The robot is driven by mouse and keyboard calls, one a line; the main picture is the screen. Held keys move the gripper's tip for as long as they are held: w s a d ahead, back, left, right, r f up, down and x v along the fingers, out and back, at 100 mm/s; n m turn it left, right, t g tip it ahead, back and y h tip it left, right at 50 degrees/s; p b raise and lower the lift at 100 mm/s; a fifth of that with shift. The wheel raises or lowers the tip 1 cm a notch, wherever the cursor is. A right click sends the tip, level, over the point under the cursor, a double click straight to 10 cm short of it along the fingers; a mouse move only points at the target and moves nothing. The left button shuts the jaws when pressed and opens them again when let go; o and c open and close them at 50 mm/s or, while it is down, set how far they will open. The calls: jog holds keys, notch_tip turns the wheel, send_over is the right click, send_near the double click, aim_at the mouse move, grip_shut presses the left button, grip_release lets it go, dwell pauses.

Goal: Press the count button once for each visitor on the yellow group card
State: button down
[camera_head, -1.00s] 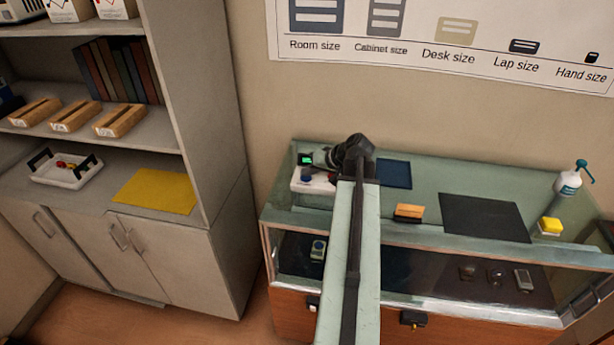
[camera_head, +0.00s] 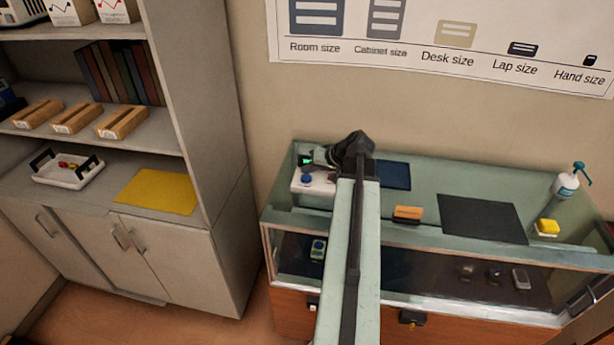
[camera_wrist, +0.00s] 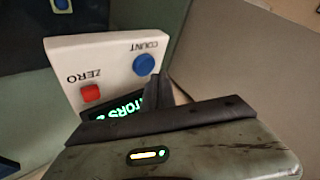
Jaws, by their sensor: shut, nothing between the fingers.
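The white counter box (camera_head: 313,187) stands at the left end of the glass display case, with a small green-lit screen. The wrist view shows the box (camera_wrist: 110,60) up close, upside down: a blue COUNT button (camera_wrist: 144,64), a red ZERO button (camera_wrist: 90,93) and a green-lettered display (camera_wrist: 115,110), partly covered by my gripper. My gripper (camera_wrist: 155,88) is shut and empty, its dark tip beside the blue button in the picture; I cannot tell whether they touch. In the head view my arm hides part of the box. No yellow group card with readable visitors shows.
A blank yellow sheet (camera_head: 157,192) lies on the left shelf near a white tray (camera_head: 52,174). On the case are a blue mat (camera_head: 394,176), an orange-topped block (camera_head: 408,213), a dark mat (camera_head: 481,218), a yellow block (camera_head: 547,227) and a pump bottle (camera_head: 565,186).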

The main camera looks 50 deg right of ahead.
aim_at(307, 179)
jog(key=shift+r+p, duration=2.45)
jog(key=shift+r, duration=0.15)
jog(key=shift+f, duration=0.1)
jog(key=shift+w+a+f, duration=0.15)
jog(key=shift+a+f, duration=0.05)
jog(key=shift+a, duration=0.05)
jog(key=w+a+f+b, duration=0.1)
jog(key=a+f, duration=0.1)
jog(key=a, duration=0.1)
jog(key=w+a+f+n+g+y+b, duration=0.1)
jog(key=w+a+f, duration=0.1)
jog(key=a, duration=0.2)
jog(key=w+a+f+g+b, duration=0.1)
jog(key=a+b, duration=0.1)
jog(key=a, duration=0.1)
jog(key=shift+w+a+f+n, duration=0.25)
jog(key=shift+a+f+n, duration=0.1)
jog(key=shift+f+n, duration=0.05)
jog(key=a+f+n+g+h+b, duration=0.1)
jog(key=a+f+b, duration=0.4)
jog(key=a, duration=1.2)
jog(key=s+a+f+n+g+h+b, duration=0.1)
jog(key=a+f+n+g+b, duration=0.3)
jog(key=a+f, duration=0.5)
jog(key=a+g, duration=0.2)
jog(key=a, duration=0.6)
jog(key=shift+s+a+f+n+b, duration=0.2)
jog(key=shift+a+f+n+b, duration=0.1)
jog(key=shift+a+b, duration=0.1)
